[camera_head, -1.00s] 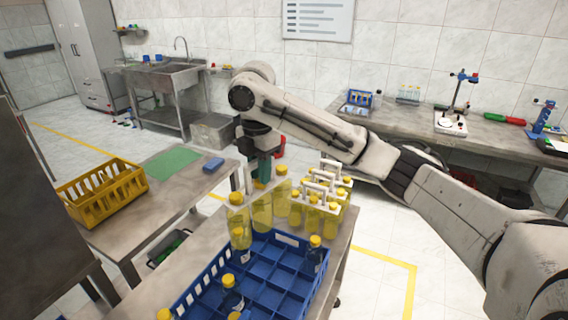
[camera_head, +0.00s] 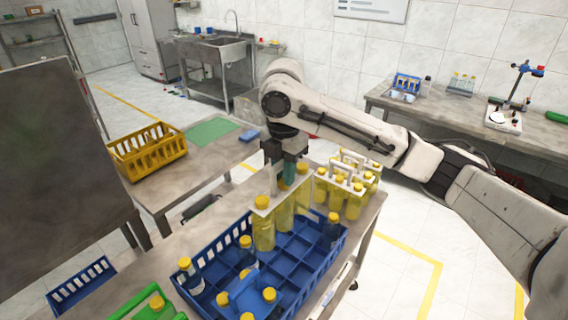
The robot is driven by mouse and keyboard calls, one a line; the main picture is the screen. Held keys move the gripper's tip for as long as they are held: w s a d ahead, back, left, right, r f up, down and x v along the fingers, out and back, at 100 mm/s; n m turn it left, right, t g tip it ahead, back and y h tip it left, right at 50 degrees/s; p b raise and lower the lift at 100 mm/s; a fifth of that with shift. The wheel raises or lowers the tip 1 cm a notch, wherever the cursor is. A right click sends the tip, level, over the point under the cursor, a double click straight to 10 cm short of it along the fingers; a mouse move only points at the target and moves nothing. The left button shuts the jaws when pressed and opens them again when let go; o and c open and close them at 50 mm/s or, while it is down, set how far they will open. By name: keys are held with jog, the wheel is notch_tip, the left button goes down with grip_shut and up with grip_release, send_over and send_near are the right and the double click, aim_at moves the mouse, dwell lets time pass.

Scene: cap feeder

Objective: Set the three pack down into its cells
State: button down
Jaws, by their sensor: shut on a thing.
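My gripper (camera_head: 285,170) is shut on a pack of three yellow bottles (camera_head: 284,208) with yellow caps and a white carrier. The pack hangs upright over the far side of the blue crate (camera_head: 217,261), which is divided into square cells. Whether the bottle bottoms are inside the cells or just above them I cannot tell. The carrier handle is partly hidden by my gripper. Middle cells are empty.
More yellow packs (camera_head: 349,184) with white handles stand on the table behind the crate, close right of the held pack. A yellow crate (camera_head: 146,150), a green mat (camera_head: 213,132) and a blue block (camera_head: 249,136) lie on the left table. A green carrier (camera_head: 148,306) is at the near edge.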

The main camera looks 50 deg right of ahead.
aim_at(284, 200)
jog(key=shift+f, duration=2.35)
notch_tip(284, 200, down, 11)
jog(key=b, duration=0.9)
jog(key=shift+r, duration=0.1)
jog(key=shift+w+f+b, duration=0.1)
jog(key=shift+f+b, duration=0.9)
jog(key=shift+f, duration=0.7)
jog(key=shift+f+b, duration=0.35)
jog(key=shift+f, duration=0.25)
jog(key=c, duration=1.3)
grip_release()
jog(key=o, duration=0.4)
jog(key=shift+f, duration=0.1)
notch_tip(284, 200, up, 11)
